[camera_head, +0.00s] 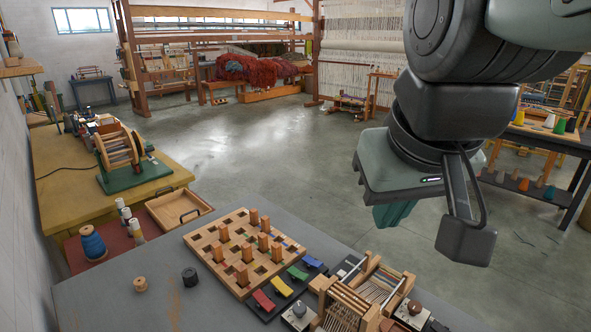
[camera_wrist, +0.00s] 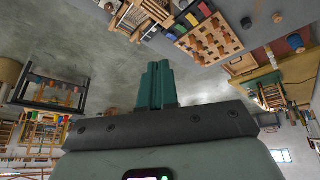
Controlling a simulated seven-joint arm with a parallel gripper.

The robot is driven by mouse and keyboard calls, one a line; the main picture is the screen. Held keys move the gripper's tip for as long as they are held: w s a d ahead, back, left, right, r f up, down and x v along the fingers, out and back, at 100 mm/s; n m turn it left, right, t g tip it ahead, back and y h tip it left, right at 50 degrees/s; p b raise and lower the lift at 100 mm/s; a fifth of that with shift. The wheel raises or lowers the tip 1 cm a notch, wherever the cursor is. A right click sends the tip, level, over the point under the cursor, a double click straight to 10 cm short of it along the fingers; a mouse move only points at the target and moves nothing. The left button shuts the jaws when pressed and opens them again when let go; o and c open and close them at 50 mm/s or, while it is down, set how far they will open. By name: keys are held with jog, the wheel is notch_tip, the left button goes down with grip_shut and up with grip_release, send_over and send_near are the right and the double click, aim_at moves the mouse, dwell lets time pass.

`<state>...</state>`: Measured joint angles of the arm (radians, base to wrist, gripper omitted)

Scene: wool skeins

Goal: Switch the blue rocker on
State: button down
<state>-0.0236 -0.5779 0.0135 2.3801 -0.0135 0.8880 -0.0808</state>
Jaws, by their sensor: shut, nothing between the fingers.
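The blue rocker (camera_head: 312,262) is the far right one in a row of coloured rockers on a dark strip along the pegboard's right side. It also shows small near the top of the wrist view (camera_wrist: 205,8). I cannot tell which way it is tilted. My gripper (camera_head: 395,214) hangs high in the air, to the right of the rocker and well apart from it. In the wrist view its green fingers (camera_wrist: 157,70) are shut together with nothing between them.
Beside the blue rocker are green (camera_head: 298,273), yellow (camera_head: 281,287) and red (camera_head: 263,300) rockers. The wooden pegboard (camera_head: 205,232) with several upright pegs stands to their left. A small wooden loom (camera_head: 345,308) stands close to their right. A black spool (camera_head: 190,277) stands on the grey table.

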jog(key=w+a+f+n+g, duration=0.1)
jog(key=w+f+n, duration=0.15)
jog(key=w, duration=0.75)
jog(key=w+a+f+n+g, duration=0.1)
jog(key=w+f+n, duration=0.15)
jog(key=w, duration=0.75)
jog(key=w+f+n+g, duration=0.1)
jog(key=w+f, duration=0.6)
jog(key=f, duration=0.4)
jog(key=w+f+n+g+y, duration=0.1)
jog(key=w+f, duration=0.7)
jog(key=f, duration=0.3)
jog(key=shift+a+n, duration=0.3)
jog(key=shift+a, duration=0.15)
